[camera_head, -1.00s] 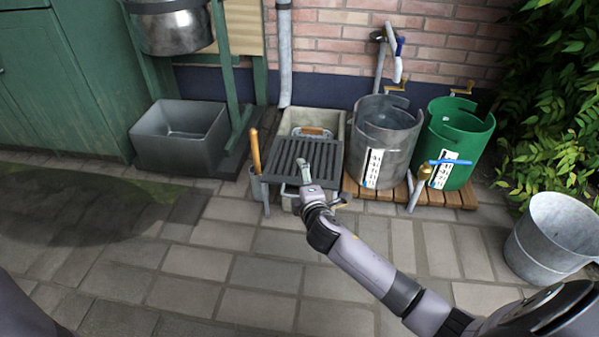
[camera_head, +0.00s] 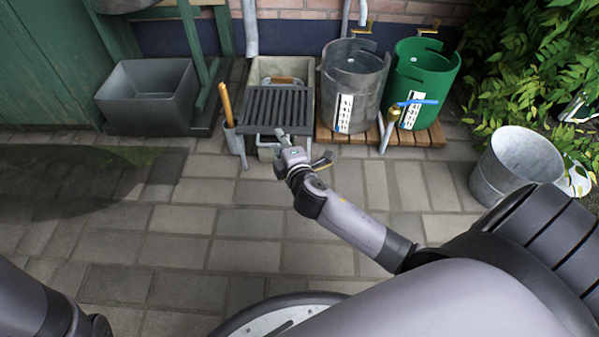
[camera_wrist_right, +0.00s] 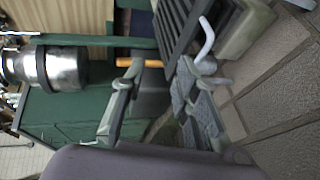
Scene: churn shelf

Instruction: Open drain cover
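The drain cover (camera_head: 277,108) is a dark slatted grate lying over the front part of a pale stone basin (camera_head: 304,72). A light grey bent handle (camera_wrist_right: 207,38) shows at the grate's edge in the right wrist view. My right gripper (camera_head: 281,137) is at the grate's front edge in the head view. In the right wrist view the two fingers (camera_wrist_right: 160,75) are apart, with the handle close beside and partly behind the right-hand finger. I cannot tell whether they touch. My left arm shows at the lower left of the head view, its gripper out of frame.
A grey tub (camera_head: 150,95) stands left of the basin. A holder with an orange-handled tool (camera_head: 226,105) is at the basin's left. A metal churn (camera_head: 353,85) and a green one (camera_head: 421,80) stand on slats at right. A bucket (camera_head: 515,165) is farther right. Front paving is clear.

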